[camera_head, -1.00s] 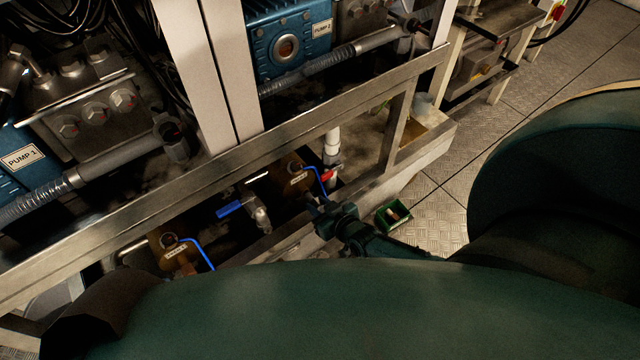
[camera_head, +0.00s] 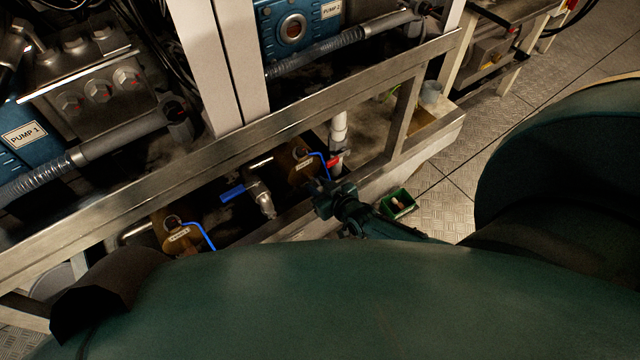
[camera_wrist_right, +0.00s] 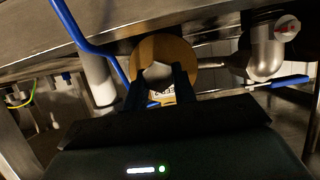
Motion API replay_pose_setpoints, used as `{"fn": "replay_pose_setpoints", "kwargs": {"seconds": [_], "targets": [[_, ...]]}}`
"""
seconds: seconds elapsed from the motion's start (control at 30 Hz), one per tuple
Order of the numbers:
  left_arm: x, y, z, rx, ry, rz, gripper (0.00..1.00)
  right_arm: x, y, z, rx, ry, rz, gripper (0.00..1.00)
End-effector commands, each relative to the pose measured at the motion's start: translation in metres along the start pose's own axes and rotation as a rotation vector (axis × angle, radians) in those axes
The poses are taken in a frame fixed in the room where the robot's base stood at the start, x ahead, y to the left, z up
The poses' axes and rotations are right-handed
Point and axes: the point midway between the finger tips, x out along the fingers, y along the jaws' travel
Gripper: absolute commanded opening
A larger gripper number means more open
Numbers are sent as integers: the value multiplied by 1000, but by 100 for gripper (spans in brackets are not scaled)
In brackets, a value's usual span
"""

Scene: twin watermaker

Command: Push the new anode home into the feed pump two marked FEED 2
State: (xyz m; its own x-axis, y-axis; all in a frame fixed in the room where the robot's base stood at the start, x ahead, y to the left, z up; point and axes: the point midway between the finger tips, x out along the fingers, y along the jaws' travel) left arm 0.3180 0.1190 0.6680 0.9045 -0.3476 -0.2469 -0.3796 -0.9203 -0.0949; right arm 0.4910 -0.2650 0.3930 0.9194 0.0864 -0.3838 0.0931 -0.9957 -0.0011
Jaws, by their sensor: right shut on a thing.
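The brass-brown feed pump two (camera_head: 302,160) sits low inside the steel frame, and its label is too small to read in the head view. In the right wrist view its round brass face (camera_wrist_right: 146,48) fills the middle, with a partly hidden label below. My right gripper (camera_head: 322,186) is just in front of it, shut on a pale, blunt piece, the new anode (camera_wrist_right: 157,76), lined up with the middle of the pump's face. How deep the anode sits is hidden by the fingers. My left gripper is not in view.
A similar brown pump (camera_head: 180,235) stands to the left. A blue-handled valve (camera_head: 258,190) lies between them. A red-handled valve on a white pipe (camera_head: 338,130) stands close on the right. The steel frame rail (camera_head: 220,150) crosses above. A green box (camera_head: 398,204) is on the floor.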

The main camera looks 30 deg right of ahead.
Motion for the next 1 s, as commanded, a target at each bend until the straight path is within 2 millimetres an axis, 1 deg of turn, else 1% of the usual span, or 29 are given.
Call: {"fn": "replay_pose_setpoints", "kwargs": {"seconds": [0.33, 0.37, 0.63, 0.87, 1.0], "targets": [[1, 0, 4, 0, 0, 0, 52, 9, 0, -5, 1, 5, 1, 0], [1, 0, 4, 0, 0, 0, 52, 9, 0, -5, 1, 4, 0, 29], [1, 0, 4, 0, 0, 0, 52, 8, 0, -5, 1, 3, 0, 51], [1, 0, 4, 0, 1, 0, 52, 8, 0, -4, 0, 1, 0, 52], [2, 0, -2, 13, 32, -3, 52, 8, 0, -4, 0, 1, 0, 52]]}}
